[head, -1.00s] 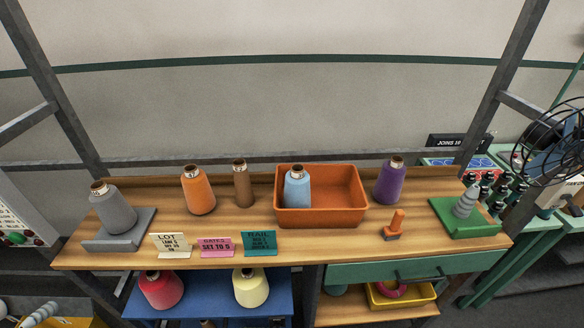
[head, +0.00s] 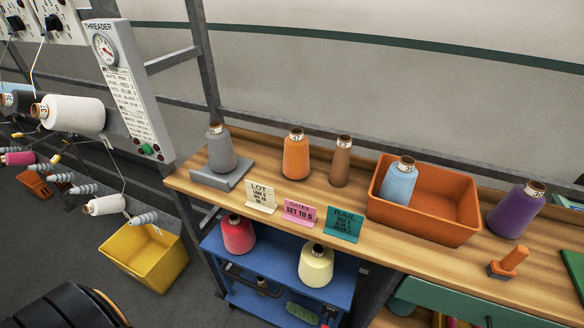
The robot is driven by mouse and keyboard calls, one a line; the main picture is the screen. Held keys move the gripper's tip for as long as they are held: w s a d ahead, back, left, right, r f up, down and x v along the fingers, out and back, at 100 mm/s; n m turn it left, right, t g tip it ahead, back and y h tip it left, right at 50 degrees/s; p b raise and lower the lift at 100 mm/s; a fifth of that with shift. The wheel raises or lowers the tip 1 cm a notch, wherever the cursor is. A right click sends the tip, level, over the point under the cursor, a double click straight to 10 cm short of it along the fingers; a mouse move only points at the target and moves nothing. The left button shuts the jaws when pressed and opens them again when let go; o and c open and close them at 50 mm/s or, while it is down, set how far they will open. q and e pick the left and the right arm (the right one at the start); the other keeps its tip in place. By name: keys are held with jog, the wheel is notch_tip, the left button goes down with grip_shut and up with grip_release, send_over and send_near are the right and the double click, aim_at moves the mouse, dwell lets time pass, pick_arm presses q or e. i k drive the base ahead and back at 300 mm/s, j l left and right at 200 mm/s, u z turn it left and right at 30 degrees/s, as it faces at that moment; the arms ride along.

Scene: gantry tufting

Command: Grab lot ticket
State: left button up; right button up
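The lot ticket (head: 261,197) is a small cream card with black print headed LOT. It stands at the front edge of the wooden shelf (head: 330,207), left of a pink GATES card (head: 299,213) and a teal RAIL card (head: 344,225). A grey cone on a grey stand (head: 221,172) is behind it to the left. Neither of my grippers is in view.
An orange cone (head: 296,157), a brown cone (head: 340,163) and an orange bin (head: 440,229) holding a light blue cone stand behind the cards. A purple cone (head: 515,211) is at right. A threader panel (head: 128,90) and yellow bin (head: 143,255) are left.

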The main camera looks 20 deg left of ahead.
aim_at(260, 198)
jog(key=u, duration=2.25)
jog(key=k+u, duration=0.15)
jog(key=k, duration=0.75)
